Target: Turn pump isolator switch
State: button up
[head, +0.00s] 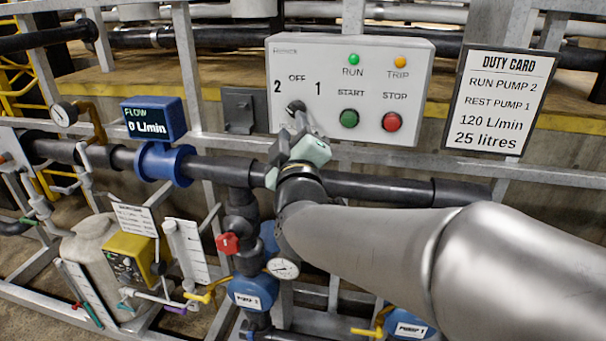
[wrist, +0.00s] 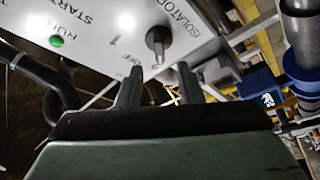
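The pump isolator switch (head: 296,107) is a dark rotary knob on the left of the white control panel (head: 375,62), below the marks 2, OFF and 1. In the wrist view, the knob (wrist: 158,42) stands out from the panel, just beyond the fingertips. I cannot tell for sure which mark it points to. In the head view, my gripper (head: 304,125) is in front of the panel, just below the knob, and partly covers the area there.
The panel also has a green START button (head: 349,119) and a red STOP button (head: 392,122). The green RUN lamp (head: 353,59) is above. A duty card (head: 486,101) says run pump 2, rest pump 1. The blue flow meter (head: 153,119) reads 0 L/min. Black pipe (head: 380,188) runs below.

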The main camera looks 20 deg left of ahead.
jog(key=b+v, duration=0.2)
jog(key=v, duration=1)
jog(key=shift+s, duration=0.3)
jog(key=shift+d+f, duration=0.1)
